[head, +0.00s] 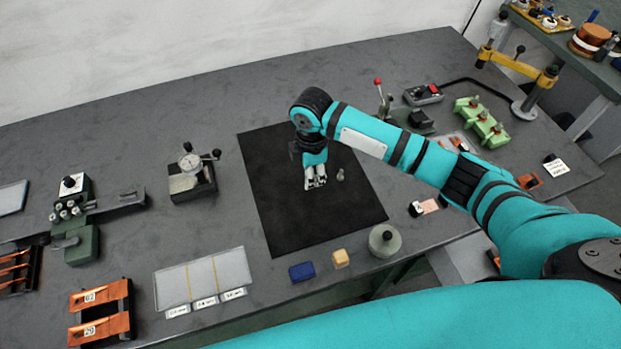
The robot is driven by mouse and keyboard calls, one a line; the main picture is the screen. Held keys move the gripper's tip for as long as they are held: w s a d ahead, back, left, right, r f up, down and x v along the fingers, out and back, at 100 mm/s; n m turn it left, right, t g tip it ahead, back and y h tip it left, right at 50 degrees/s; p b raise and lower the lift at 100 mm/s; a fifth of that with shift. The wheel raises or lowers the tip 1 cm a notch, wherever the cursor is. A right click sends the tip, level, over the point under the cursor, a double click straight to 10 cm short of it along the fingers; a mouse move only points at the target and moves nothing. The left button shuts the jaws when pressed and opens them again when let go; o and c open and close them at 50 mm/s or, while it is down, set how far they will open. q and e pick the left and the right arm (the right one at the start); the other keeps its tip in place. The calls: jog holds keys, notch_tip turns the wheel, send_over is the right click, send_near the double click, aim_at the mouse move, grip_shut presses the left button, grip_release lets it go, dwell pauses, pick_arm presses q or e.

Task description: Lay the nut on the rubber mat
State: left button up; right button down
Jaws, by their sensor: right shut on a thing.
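The black rubber mat (285,225) lies flat in the middle of the grey bench. My right gripper (315,185) points down over the mat, a little right of its centre. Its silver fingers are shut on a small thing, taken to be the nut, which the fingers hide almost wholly. I cannot tell whether it touches the mat. A small grey-beige metal piece (340,175) stands on the mat just right of the fingers, apart from them. My left gripper is not in view.
A dial gauge on a block (191,178) stands left of the mat. A blue block (301,271), a yellow block (340,258) and a round grey-green weight (384,241) sit along the front edge. Green fixtures (482,122) stand at the right. The mat's left and front parts are clear.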

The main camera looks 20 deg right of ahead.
notch_tip(320, 180, down, 3)
jog(key=shift+w+p, duration=0.15)
jog(key=shift+p, duration=0.45)
jog(key=shift+f, duration=0.25)
jog(key=shift+f, duration=0.15)
jog(key=c, duration=1.1)
grip_release()
notch_tip(320, 180, up, 12)
jog(key=shift+r+b, duration=0.2)
jog(key=shift+b, duration=0.65)
